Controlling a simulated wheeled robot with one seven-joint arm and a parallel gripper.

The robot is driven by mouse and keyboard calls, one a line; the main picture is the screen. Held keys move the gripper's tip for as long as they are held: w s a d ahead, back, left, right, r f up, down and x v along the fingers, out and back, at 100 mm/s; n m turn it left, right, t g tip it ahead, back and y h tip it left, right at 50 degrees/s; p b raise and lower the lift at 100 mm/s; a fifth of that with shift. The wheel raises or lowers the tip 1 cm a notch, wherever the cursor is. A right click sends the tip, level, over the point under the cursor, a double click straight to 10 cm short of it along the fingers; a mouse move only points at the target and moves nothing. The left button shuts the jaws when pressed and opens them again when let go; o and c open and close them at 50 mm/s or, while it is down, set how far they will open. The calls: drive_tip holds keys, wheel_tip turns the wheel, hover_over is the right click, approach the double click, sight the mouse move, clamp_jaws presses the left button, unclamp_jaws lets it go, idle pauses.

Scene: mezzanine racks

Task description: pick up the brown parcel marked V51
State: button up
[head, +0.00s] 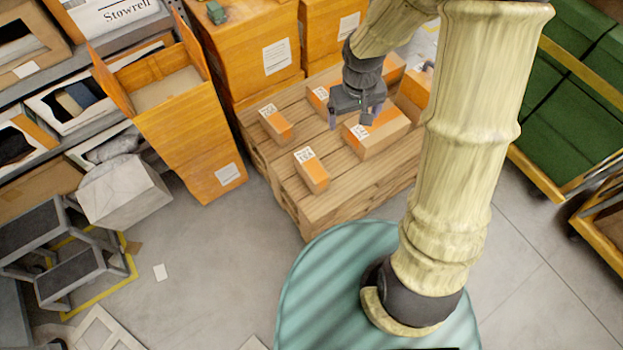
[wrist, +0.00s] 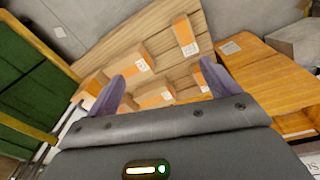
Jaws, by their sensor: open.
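Several brown parcels with white labels lie on a wooden pallet (head: 285,188); the labels are too small to read, so I cannot tell which is V51. In the head view, one parcel (head: 314,174) lies near the front edge, one (head: 279,126) at the left, a wider one (head: 382,134) right of centre, and one (head: 319,97) behind. Another (head: 411,97) is partly behind my arm. My gripper (head: 352,117) is open and empty above the parcels. In the wrist view, my gripper (wrist: 171,66) has parcels showing beyond and between its fingers, including one (wrist: 154,94) partly hidden by the gripper body.
Large orange cartons (head: 250,50) stand behind the pallet. An open carton stack (head: 190,120) and shelving are at the left, with a step stool (head: 70,265) before them. A cart with green loads (head: 575,120) is at the right. The floor left of my base is mostly clear.

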sight(312, 164)
drive_tip(key=w+a+f+n+b, duration=0.1)
drive_tip(key=w+a+f+b, duration=0.2)
drive_tip(key=f, duration=0.5)
drive_tip(key=w+a+f+n+b, duration=0.1)
drive_tip(key=w+a+f+b, duration=0.2)
drive_tip(key=f, duration=0.5)
drive_tip(key=w+a+f+g+b, duration=0.1)
drive_tip(key=w+a+f+b, duration=0.2)
drive_tip(key=f, duration=0.5)
drive_tip(key=shift+a+f+n+b, duration=0.2)
drive_tip(key=shift+a+n+b, duration=0.2)
drive_tip(key=shift+b, duration=0.1)
drive_tip(key=shift+s, duration=0.1)
wheel_tip(312, 164, down, 12)
drive_tip(key=shift+f+b, duration=0.1)
drive_tip(key=shift+b, duration=0.9)
wheel_tip(312, 164, down, 5)
drive_tip(key=shift+f+b, duration=0.1)
drive_tip(key=shift+b, duration=0.35)
